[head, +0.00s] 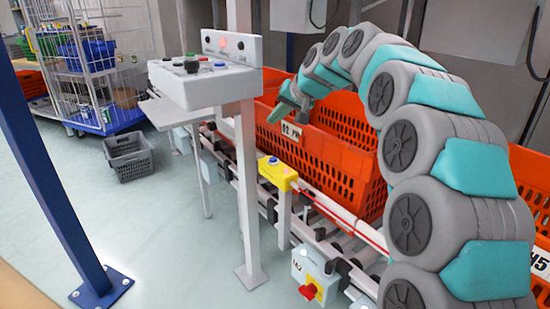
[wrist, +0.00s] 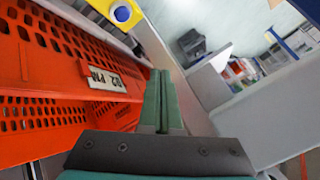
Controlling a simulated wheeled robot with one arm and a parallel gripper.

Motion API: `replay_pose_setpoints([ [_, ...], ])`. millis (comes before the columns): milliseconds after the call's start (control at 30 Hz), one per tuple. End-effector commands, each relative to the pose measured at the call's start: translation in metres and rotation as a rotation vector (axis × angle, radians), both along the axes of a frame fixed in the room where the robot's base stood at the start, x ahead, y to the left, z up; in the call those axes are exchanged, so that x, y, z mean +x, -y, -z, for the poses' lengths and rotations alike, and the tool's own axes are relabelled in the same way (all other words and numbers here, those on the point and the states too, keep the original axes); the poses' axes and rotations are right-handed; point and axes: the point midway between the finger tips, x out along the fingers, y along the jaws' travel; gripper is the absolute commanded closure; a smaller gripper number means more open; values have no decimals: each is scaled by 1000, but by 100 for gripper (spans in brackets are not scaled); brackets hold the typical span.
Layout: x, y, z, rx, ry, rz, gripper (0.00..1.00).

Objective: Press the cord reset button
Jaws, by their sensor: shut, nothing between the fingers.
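A yellow box with a blue button (head: 274,160) on top stands on a post beside the conveyor in the head view. It also shows at the top of the wrist view, the blue button (wrist: 122,13) facing up. No label reading cord reset is legible. A grey control panel (head: 215,88) on a white post carries several buttons and a lit red lamp. My gripper (head: 276,118) is shut and empty, above and behind the yellow box, in front of an orange tote. In the wrist view its green fingers (wrist: 161,72) are together, apart from the button.
Orange totes (head: 325,160) line the conveyor close to my gripper. A red knob on a grey box (head: 308,291) sits low in front. A blue post (head: 50,170), grey crate (head: 129,155) and wire cart are left; open floor lies between.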

Motion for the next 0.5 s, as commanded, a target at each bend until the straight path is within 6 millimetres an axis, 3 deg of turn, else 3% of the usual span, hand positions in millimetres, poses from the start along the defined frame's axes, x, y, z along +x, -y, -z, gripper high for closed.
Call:
replay_pose_setpoints([
  [267, 0, 0, 4, -1, -1, 0, 100],
  [500, -1, 0, 23, -1, -3, -1, 100],
])
